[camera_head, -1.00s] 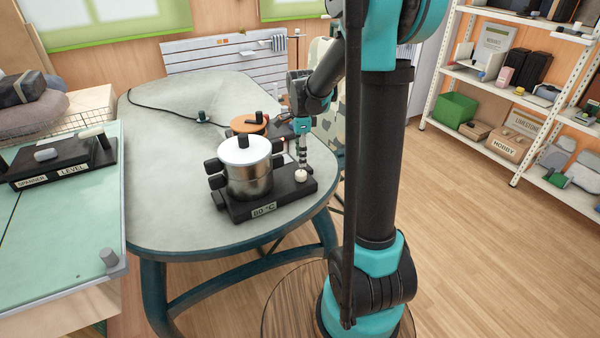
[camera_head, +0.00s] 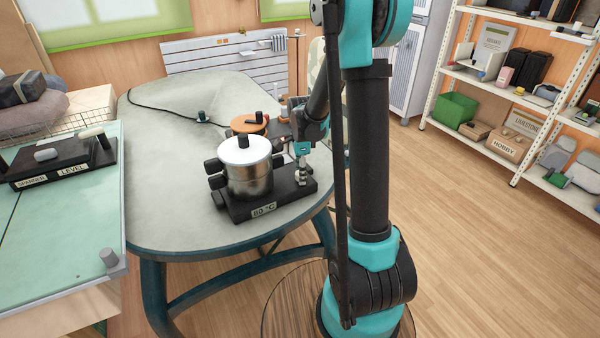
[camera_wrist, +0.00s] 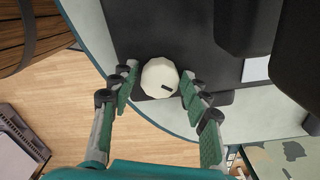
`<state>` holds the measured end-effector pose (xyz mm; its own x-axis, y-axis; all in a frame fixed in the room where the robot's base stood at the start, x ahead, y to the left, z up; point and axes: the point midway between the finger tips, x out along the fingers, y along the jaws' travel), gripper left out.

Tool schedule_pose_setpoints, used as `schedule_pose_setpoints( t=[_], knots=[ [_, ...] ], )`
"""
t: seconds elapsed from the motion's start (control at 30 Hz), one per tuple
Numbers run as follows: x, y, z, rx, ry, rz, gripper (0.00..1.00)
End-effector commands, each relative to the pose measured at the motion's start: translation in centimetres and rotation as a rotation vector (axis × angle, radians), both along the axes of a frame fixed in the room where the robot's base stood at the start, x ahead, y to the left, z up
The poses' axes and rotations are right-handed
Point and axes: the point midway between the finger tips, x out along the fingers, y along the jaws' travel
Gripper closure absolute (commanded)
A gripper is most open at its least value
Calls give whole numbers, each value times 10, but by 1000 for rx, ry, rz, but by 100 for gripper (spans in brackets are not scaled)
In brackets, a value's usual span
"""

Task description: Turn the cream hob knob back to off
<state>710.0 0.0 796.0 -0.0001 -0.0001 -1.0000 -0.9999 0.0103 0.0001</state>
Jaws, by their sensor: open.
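The cream knob (camera_wrist: 160,78) sits on the black hob (camera_wrist: 141,35) near its end. In the wrist view it lies between the two green fingers of my gripper (camera_wrist: 157,88), which are open with one finger on each side. A small dark mark shows on the knob's face. I cannot tell whether the fingers touch it. In the head view my gripper (camera_head: 302,170) is over the right end of the hob (camera_head: 240,208) and mostly hides the knob. A steel pot with a white lid (camera_head: 246,165) stands on the hob.
The hob rests near the front edge of the grey table (camera_head: 170,190). A label reading 80 °C (camera_head: 264,210) is on its front. An orange-lidded pot (camera_head: 249,123) stands behind. A green-topped bench (camera_head: 60,220) is at the left. Shelves (camera_head: 500,100) stand at the right.

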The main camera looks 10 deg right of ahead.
Motion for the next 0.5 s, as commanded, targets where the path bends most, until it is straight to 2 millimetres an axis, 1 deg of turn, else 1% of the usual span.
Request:
schedule_pose_setpoints(
  t=[0.03,0.07,0.4,0.5],
  knots=[
    [0,0,0,0,0,0,53],
    [0,0,0,0,0,0,57],
    [0,0,0,0,0,0,99],
    [0,0,0,0,0,2,100]
  ],
)
